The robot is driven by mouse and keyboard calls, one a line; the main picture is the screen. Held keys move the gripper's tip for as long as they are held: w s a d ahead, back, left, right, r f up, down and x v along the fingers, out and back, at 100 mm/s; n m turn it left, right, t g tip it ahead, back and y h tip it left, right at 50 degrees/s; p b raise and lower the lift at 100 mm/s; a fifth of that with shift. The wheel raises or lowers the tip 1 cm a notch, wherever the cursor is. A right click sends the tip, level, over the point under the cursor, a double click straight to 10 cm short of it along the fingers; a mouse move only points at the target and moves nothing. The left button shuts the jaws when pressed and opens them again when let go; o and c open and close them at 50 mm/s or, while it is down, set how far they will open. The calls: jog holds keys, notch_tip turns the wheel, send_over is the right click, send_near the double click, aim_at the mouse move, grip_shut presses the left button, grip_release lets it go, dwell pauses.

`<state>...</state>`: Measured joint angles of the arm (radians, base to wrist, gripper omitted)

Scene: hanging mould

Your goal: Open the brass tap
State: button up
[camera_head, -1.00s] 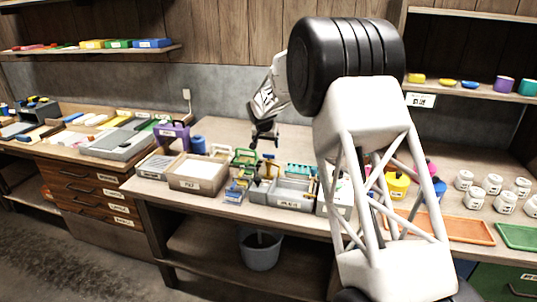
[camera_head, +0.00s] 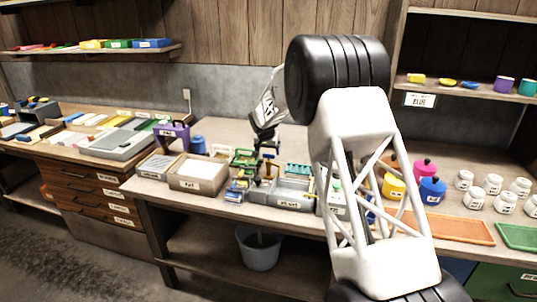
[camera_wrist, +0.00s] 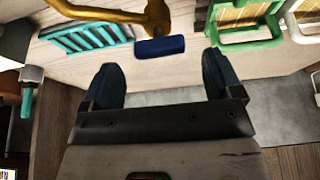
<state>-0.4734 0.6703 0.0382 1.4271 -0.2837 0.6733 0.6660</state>
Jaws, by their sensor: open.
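The brass tap (camera_wrist: 155,14) shows at the top of the wrist view as a curved golden pipe, partly cut off by the frame edge. A dark blue bar (camera_wrist: 160,47) lies just below it and looks like its lever; I cannot tell how they join. My gripper (camera_wrist: 162,68) is open and empty, its two dark fingers pointing toward the bar, one on either side and apart from it. In the head view my gripper (camera_head: 267,151) is low over the bench, just above a small yellow piece (camera_head: 268,168) that is likely the tap.
A teal slatted rack (camera_wrist: 85,38) and a green frame (camera_wrist: 245,25) flank the tap. A grey tray (camera_head: 290,202) and a cardboard box (camera_head: 185,183) stand close by. A purple holder (camera_head: 172,137) is left. A bucket (camera_head: 260,252) sits below the bench.

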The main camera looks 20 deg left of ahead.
aim_at(269, 157)
jog(key=shift+x, duration=1.35)
jog(key=c, duration=0.9)
